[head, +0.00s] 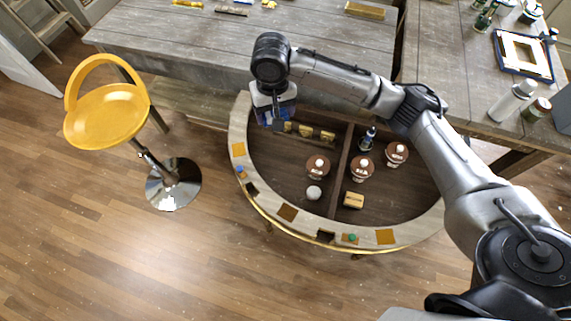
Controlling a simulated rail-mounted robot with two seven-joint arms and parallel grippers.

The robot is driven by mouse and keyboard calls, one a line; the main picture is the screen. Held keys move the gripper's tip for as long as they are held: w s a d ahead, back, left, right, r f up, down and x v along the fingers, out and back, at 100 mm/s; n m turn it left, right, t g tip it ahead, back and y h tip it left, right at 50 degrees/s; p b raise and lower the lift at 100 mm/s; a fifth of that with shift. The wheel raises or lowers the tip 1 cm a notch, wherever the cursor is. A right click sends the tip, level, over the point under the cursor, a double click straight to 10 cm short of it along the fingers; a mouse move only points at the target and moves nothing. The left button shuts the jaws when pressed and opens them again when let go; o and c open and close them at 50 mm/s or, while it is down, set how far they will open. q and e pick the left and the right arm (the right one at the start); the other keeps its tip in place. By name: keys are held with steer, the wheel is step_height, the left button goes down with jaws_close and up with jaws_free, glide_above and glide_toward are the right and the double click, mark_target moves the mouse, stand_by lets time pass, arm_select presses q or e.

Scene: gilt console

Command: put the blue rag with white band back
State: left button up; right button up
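A dark blue patch (287,108), which looks like the blue rag, shows directly under and around my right gripper (275,122), at the upper left end of the console's curved rim. The gripper hides most of it, and I cannot make out its white band. My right arm comes in from the right and reaches across above the console (436,217), with the gripper pointing down. Its fingertips are too small and covered to tell whether they are open or closed on the cloth. My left gripper is not in view.
The console's recess holds brown-topped jars (318,164), a white ball (313,192), a dark bottle (367,139) and a tan block (353,200). A divider (343,170) splits it. Small pieces lie on the rim. A yellow stool (108,115) stands left; grey tables (200,45) stand behind.

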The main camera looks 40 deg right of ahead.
steer(key=d+f+m+b, duration=0.2)
steer(key=d+f+b, duration=0.35)
steer(key=f, duration=0.45)
steer(key=s+d+f+m+b, duration=0.1)
steer(key=d+f+m+b, duration=0.25)
steer(key=d+f, duration=0.4)
steer(key=d+f+m+b, duration=0.2)
steer(key=d+f+b, duration=0.3)
steer(key=f, duration=0.7)
steer(key=b, duration=0.3)
glide_above(287, 160)
steer(key=d, duration=0.1)
steer(key=shift+n, duration=0.25)
steer(key=f, duration=0.5)
steer(key=shift+s+d+f, duration=0.1)
steer(key=shift+s+f, duration=0.2)
steer(key=shift+f, duration=0.1)
steer(key=shift+w+a+f, duration=0.3)
steer(key=shift+a, duration=0.2)
step_height(287, 160, down, 4)
steer(key=shift+r+b, duration=0.2)
steer(key=shift+b, duration=0.75)
steer(key=shift+f, duration=0.2)
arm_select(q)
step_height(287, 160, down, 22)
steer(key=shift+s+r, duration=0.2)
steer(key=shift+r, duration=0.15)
arm_select(e)
steer(key=shift+f, duration=0.1)
